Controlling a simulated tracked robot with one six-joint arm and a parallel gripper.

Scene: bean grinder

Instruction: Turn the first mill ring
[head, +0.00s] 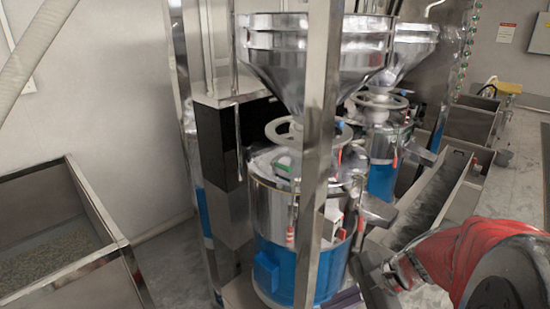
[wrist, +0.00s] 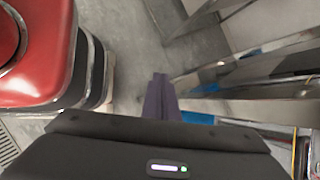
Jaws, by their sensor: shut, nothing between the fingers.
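The first mill ring (head: 342,137), a pale handwheel, sits level under the steel hopper (head: 300,60) of the nearer mill, on top of its silver and blue body (head: 275,262). A steel post crosses in front and hides part of the ring. My gripper (wrist: 160,98) shows in the wrist view as two dark purple fingers held together, with nothing between them. In the head view the fingers (head: 345,299) show at the bottom edge, low beside the mill's blue base, well below the ring and apart from it. The ring is not recognisable in the wrist view.
The upright steel post (head: 323,160) stands close in front of the mill. A second mill with its own ring (head: 380,101) stands behind to the right. A conveyor trough (head: 440,198) lies right, and a steel bin (head: 97,222) left. Bare floor (wrist: 125,45) shows ahead of the fingers.

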